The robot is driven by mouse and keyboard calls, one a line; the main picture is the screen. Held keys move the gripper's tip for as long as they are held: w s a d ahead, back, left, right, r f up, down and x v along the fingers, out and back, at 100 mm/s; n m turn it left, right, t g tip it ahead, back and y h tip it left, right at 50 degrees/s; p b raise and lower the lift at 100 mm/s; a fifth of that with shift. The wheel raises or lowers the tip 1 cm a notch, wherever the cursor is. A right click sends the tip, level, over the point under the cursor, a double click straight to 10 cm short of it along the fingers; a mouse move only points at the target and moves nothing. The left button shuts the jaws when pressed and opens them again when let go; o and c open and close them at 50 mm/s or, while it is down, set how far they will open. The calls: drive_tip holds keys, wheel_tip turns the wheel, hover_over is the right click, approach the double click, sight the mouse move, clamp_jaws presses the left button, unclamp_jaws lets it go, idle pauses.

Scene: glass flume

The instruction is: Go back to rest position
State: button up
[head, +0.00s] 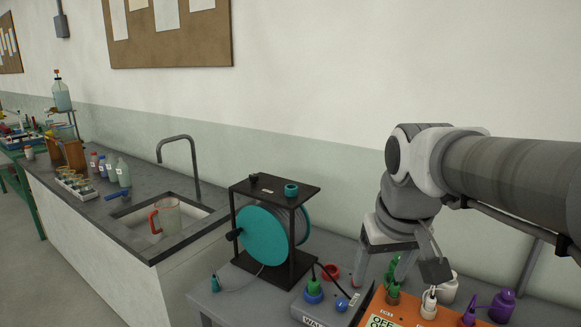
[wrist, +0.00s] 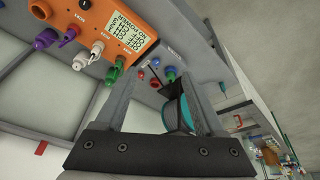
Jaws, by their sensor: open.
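My gripper (head: 400,268) is at the right of the head view, pointing down over the bench beside an orange box (head: 388,313) with plugs. Its two fingers are apart and I see nothing held between them. In the wrist view, my gripper (wrist: 152,85) shows as two spread grey fingers above a dark palm. The orange box (wrist: 138,22) is at the top left there. Whether a fingertip touches a plug or the box cannot be told.
A teal cable reel (head: 262,235) in a black frame stands left of my gripper. A grey box (head: 325,306) with blue plugs sits between them. Purple (head: 502,304) and white (head: 448,287) connectors are close by on the right. A sink with a jug (head: 168,217) is farther left.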

drive_tip(key=s+f+t, duration=0.1)
drive_tip(key=s+f, duration=0.3)
drive_tip(key=s, duration=0.7)
drive_tip(key=shift+s+m+t, duration=0.15)
drive_tip(key=shift+m+t, duration=0.25)
drive_tip(key=c, duration=0.3)
drive_tip(key=shift+d, duration=0.15)
drive_tip(key=shift+c, duration=0.2)
